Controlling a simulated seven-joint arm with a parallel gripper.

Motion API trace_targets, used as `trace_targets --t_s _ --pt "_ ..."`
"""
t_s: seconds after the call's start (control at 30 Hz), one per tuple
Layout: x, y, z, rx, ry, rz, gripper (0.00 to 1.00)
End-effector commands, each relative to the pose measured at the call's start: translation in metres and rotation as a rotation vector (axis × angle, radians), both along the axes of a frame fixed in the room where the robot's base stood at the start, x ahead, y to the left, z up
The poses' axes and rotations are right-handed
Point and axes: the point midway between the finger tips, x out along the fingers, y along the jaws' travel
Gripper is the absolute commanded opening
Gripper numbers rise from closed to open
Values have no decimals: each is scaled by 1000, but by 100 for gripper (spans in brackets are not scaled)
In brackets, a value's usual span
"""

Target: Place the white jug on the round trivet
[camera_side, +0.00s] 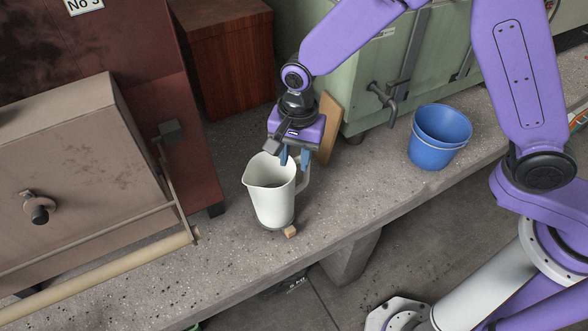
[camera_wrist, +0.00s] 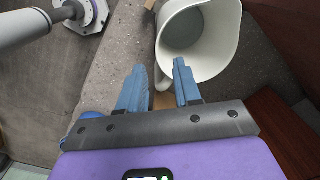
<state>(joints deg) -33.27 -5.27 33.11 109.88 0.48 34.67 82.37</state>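The white jug (camera_side: 270,203) stands upright on the bench in the side view, its handle (camera_side: 303,180) to the right. In the wrist view the jug (camera_wrist: 220,65) is at the top, and I look into its open mouth. A thin dark rim (camera_side: 264,228) shows under the jug's base; it may be the round trivet, mostly hidden, but I cannot tell. My gripper (camera_side: 295,158) points down at the handle side of the jug. Its blue fingers (camera_wrist: 160,84) are apart, with the handle side of the jug by the gap; contact is not clear.
A small wooden block (camera_side: 290,231) lies at the jug's foot. Blue buckets (camera_side: 436,144) stand to the right, and a wooden board (camera_side: 329,127) leans behind my gripper. A brown machine (camera_side: 75,165) fills the left. The bench between jug and buckets is clear.

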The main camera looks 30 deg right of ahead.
Motion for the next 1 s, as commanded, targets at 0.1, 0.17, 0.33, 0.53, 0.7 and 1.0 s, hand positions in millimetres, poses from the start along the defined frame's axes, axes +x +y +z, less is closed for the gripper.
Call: trace_targets --t_s 0.1,0.17,0.33,0.53,0.7,1.0 --pt "0 0 18 2 -4 0 34" --pt "0 0 24 1 -1 0 34" --pt "-1 -1 33 -1 1 0 34" --pt "-1 -1 34 -1 1 0 34" --pt "-4 -5 39 -1 -2 46 34" --pt "-34 -44 69 -9 -11 416 34"
